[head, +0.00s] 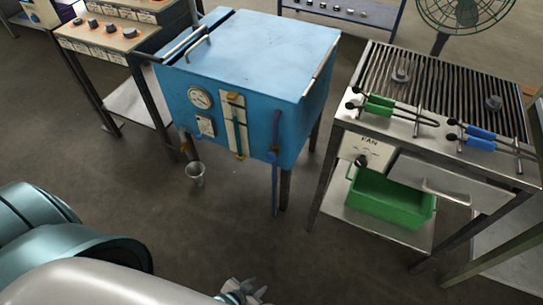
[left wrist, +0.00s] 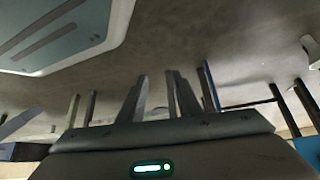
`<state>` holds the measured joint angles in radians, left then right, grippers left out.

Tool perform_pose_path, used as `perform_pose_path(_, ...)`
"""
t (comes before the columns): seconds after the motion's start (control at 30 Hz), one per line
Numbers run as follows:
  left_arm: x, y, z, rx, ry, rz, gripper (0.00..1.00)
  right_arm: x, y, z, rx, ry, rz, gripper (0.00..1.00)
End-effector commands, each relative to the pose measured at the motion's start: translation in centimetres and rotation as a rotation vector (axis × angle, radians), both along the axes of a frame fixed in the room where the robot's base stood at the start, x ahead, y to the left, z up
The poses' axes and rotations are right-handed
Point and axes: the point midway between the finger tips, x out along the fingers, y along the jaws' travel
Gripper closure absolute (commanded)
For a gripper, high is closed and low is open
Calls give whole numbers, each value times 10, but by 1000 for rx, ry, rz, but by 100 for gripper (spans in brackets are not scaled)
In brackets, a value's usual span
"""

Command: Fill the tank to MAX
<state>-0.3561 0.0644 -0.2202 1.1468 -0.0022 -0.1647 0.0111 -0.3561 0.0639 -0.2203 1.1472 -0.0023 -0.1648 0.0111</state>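The blue tank (head: 245,65) stands on dark legs in the upper middle of the head view. Its front has a round gauge (head: 200,98), a small labelled plate (head: 205,126) and an upright level glass (head: 237,125) on a pale plate. The liquid level and MAX mark are too small to read. A blue pipe with a handle (head: 275,135) runs down its right front. My left gripper (head: 243,291) is low at the bottom edge, well short of the tank. In the left wrist view its fingers (left wrist: 159,92) stand apart with nothing between them. My right gripper is not in view.
A knob panel (head: 105,38) is left. Floor before the tank is clear.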

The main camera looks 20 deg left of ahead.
Motion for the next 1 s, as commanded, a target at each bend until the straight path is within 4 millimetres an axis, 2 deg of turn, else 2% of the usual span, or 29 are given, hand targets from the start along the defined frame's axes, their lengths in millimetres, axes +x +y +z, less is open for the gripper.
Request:
perform_pose_path(0.37, 0, 0, 0, 0, 0, 0, 69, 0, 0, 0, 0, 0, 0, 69)
perform_pose_path(0.4, 0, 0, 0, 0, 0, 0, 71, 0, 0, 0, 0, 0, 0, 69)
perform_pose_path(0.5, 3, -2, 1, -1, -5, -2, 95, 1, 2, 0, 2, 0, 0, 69)
perform_pose_path(0.53, 4, -1, 1, 1, -8, -4, 100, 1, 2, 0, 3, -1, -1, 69)
perform_pose_path(0.67, 11, 3, 1, 22, -31, -22, 100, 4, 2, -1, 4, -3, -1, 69)
perform_pose_path(0.87, 43, 17, 10, 107, -129, -94, 100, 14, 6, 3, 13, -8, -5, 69)
perform_pose_path(1.0, 77, 34, 26, 212, -237, -171, 100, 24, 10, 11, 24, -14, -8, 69)
